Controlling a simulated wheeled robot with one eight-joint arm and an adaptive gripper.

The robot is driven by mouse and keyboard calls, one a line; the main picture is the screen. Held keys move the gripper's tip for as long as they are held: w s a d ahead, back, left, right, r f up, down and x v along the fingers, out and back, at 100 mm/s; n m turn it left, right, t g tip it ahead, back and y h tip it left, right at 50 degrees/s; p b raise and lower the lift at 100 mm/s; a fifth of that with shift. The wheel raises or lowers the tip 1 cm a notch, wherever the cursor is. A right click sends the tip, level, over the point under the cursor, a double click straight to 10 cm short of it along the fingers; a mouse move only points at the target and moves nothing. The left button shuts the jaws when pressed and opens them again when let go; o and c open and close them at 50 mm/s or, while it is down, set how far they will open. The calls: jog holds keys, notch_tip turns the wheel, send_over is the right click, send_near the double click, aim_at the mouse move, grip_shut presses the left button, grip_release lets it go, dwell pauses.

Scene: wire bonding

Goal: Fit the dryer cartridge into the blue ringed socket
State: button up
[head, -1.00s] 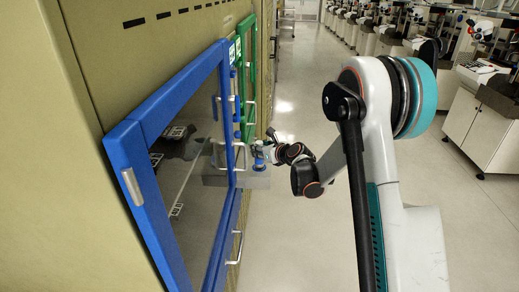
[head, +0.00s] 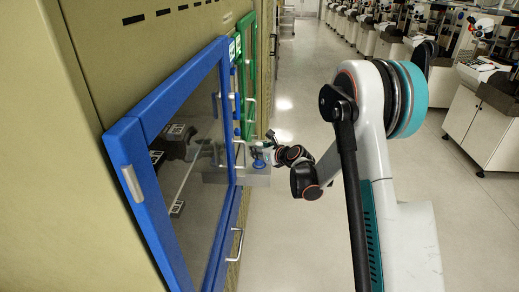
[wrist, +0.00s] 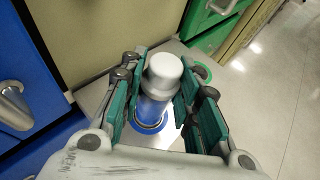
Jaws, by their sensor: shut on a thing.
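The dryer cartridge (wrist: 165,72) has a white cap and a blue lower body, and looks upright in the wrist view. My gripper (wrist: 160,102) is shut on it, with a green-padded finger on each side. The blue ringed socket (wrist: 151,129) is on a metal shelf, and its ring shows around the cartridge's lower end. The lower end is hidden from above, so I cannot tell how deep it sits. In the head view my gripper (head: 270,151) is small, over the shelf (head: 238,179) beside the blue-framed cabinet.
A green ring (wrist: 202,72) lies on the shelf beyond the cartridge. The blue-framed glass door (head: 133,170) and its handle (wrist: 14,105) stand to the left. A green-framed door (head: 247,65) is farther back. The floor to the right is open.

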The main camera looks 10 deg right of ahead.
jog(key=shift+f, duration=1.85)
jog(key=o, duration=1.2)
jog(key=shift+s, duration=0.1)
jog(key=v, duration=1.1)
jog(key=shift+s+d+r, duration=0.15)
jog(key=shift+s+r, duration=0.05)
jog(key=shift+s, duration=0.15)
